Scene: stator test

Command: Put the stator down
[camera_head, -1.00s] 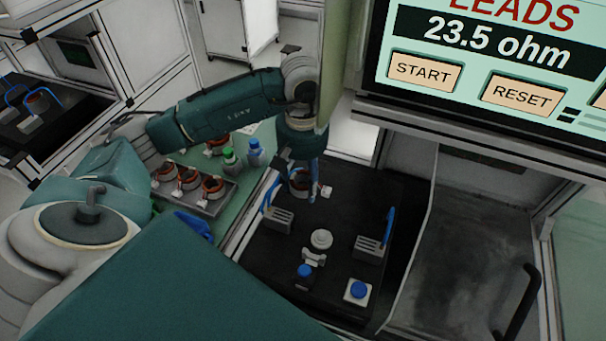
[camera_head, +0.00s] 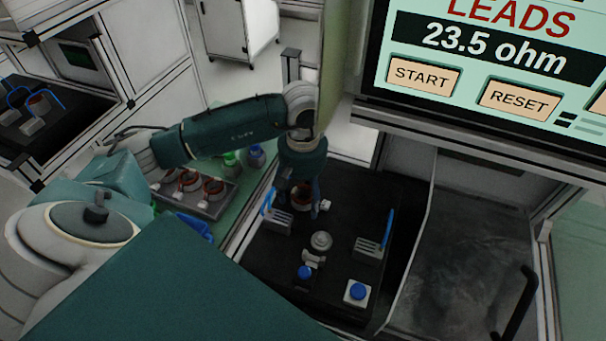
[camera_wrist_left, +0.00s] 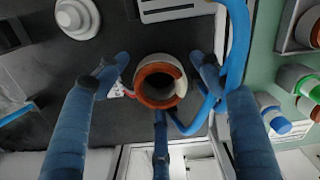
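The stator (camera_head: 301,197) is a copper-brown ring with a white tag on its lead. It is at the back of the black fixture plate (camera_head: 330,205), between two grey clip blocks; it looks to rest on the plate, though contact is hidden. In the left wrist view the stator (camera_wrist_left: 143,88) sits upright between my left gripper's blue fingers. My left gripper (camera_head: 302,190) is around it, with visible gaps between fingertips and ring, so it is open. The fingers also show in the wrist view (camera_wrist_left: 160,66). My right gripper is not in view.
A round white knob (camera_head: 321,241) and blue buttons (camera_head: 357,291) are nearer. A tray (camera_head: 207,207) with several stators lies left. The screen (camera_head: 490,65) reads 23.5 ohm.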

